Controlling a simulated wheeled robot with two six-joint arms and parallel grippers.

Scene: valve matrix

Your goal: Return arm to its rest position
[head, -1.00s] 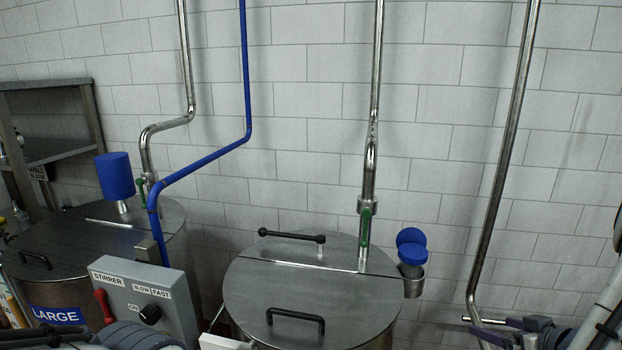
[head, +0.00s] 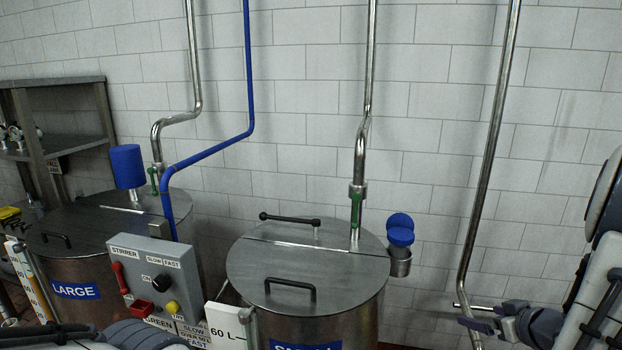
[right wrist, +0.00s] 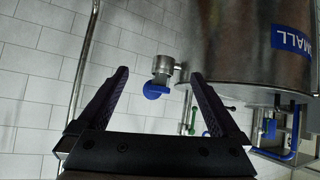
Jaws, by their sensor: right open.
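My right gripper (head: 474,316) is at the lower right of the head view, pointing left in front of the lower part of the right steel pipe (head: 487,170). In the right wrist view its two dark fingers (right wrist: 160,78) are spread apart with nothing between them. My right arm (head: 598,275) comes in from the right edge. A grey link of my left arm (head: 135,336) shows at the bottom left; the left gripper is out of view.
The small lidded tank (head: 305,265) stands left of my right gripper, with a blue-capped cup (head: 400,263) on its side. The stirrer control box (head: 155,277) and the large tank (head: 75,240) are further left. Tiled wall (head: 440,130) lies behind.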

